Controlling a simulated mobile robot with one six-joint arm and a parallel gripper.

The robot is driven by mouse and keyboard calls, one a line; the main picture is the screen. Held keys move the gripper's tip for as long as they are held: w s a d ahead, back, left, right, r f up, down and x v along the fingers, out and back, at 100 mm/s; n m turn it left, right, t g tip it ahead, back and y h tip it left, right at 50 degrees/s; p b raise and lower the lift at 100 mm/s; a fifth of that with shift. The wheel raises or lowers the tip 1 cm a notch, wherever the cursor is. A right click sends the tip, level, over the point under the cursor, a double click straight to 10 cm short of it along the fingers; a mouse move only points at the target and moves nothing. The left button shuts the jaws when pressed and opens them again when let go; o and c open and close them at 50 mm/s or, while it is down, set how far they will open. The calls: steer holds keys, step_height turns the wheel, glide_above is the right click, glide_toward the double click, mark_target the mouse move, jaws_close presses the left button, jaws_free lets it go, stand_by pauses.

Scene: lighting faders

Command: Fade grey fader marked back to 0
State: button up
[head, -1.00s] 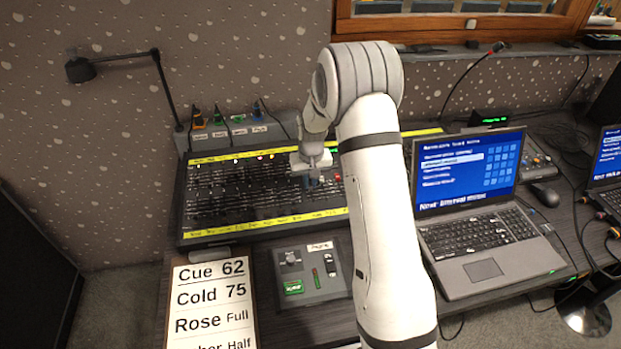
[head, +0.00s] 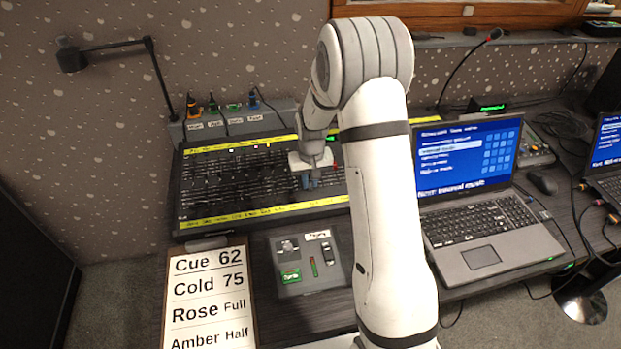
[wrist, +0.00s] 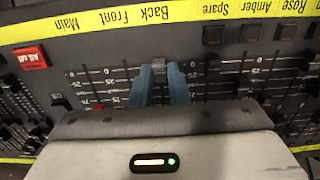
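The lighting desk (head: 182,190) lies under my gripper, with rows of dark faders between yellow label strips; it also fills the wrist view. In the wrist view a grey fader cap (wrist: 159,67) stands in line with the upside-down label "Back" (wrist: 156,14). My gripper (wrist: 160,72) has its blue fingers down at the panel, one on each side of this cap. They look closed against it. In the head view my gripper (head: 309,183) is over the right part of the desk, and the cap is hidden there. The lower end of its slot is hidden by my gripper's body.
A red button (wrist: 30,57) and a red fader cap (wrist: 98,107) lie left of my fingers in the wrist view. Dark square buttons (wrist: 251,34) are at right. A laptop (head: 480,215), a small paging panel (head: 290,262) and a cue clipboard (head: 210,300) surround the desk.

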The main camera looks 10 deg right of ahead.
mark_target(310, 186)
steer(key=shift+o, duration=0.5)
steer(key=shift+r, duration=0.1)
steer(key=shift+r+p, duration=0.75)
steer(key=shift+r, duration=0.5)
step_height(310, 186, up, 8)
steer(key=shift+s+f+b, duration=0.15)
steer(key=shift+s+b, duration=0.15)
steer(key=shift+b, duration=0.1)
